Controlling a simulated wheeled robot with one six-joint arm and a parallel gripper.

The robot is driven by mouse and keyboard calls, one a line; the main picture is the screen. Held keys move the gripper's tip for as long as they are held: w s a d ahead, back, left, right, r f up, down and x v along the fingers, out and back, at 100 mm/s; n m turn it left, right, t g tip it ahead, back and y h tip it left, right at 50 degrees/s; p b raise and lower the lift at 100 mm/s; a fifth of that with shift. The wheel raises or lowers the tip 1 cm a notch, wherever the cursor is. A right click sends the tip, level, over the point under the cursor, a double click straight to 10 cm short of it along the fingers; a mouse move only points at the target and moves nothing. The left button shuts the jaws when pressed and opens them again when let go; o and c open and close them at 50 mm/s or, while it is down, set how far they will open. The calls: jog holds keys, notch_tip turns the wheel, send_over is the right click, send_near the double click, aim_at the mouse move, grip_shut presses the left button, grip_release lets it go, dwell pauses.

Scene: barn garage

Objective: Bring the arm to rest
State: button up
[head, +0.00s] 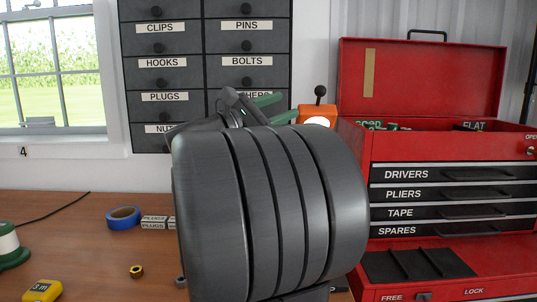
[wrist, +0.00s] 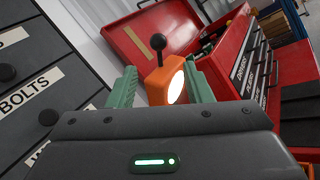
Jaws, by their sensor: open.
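My gripper (wrist: 160,72) shows in the wrist view as two green fingers standing apart. An orange block with a black ball-topped lever and a bright white round face (wrist: 160,88) appears between or just beyond the fingers; I cannot tell whether they touch it. In the head view my dark grey arm fills the middle, and part of the green gripper (head: 264,102) shows above it. The orange block (head: 316,113) is just right of the gripper there. The arm hides the middle of the bench and the block's lower part.
A labelled drawer cabinet (head: 205,75) hangs on the wall behind. An open red toolbox (head: 410,85) stands at the right. On the wooden bench (head: 75,235) are blue tape (head: 123,217), a yellow tape measure (head: 43,291) and a green-white spool (head: 9,245).

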aim_at(317, 92)
jog(key=x, duration=1.2)
jog(key=shift+d+r, duration=0.15)
jog(key=shift+d, duration=0.1)
jog(key=shift+p, duration=0.3)
